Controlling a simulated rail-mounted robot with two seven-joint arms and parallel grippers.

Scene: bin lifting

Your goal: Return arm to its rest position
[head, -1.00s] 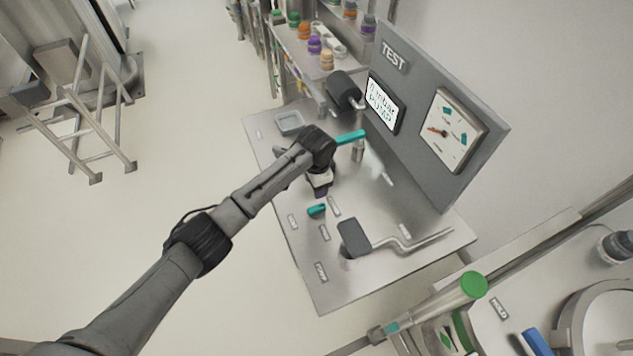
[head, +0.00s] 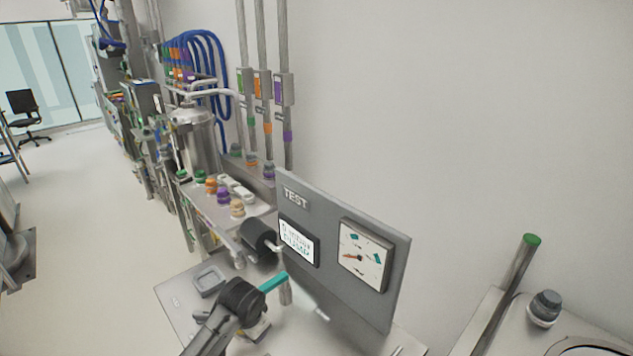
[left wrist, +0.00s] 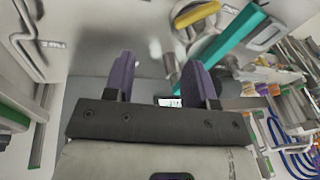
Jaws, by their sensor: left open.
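My left arm's dark wrist comes in from the bottom of the head view, over the metal test bench (head: 180,300). My left gripper (left wrist: 158,75) shows in the left wrist view with its two purple fingers apart and nothing between them. In the head view its fingers are hidden below the wrist. A teal handle (head: 274,281) on a metal fitting is close beside the wrist. A teal bar (left wrist: 232,42) also crosses the upper right of the left wrist view. My right gripper is in neither view.
The grey TEST panel (head: 350,255) with a screen (head: 296,244) and a gauge (head: 364,256) stands behind the bench. A black cylinder (head: 258,235) and a grey tray (head: 208,280) are near the wrist. Capped containers (head: 223,195) stand farther back. Open floor (head: 90,220) is at left.

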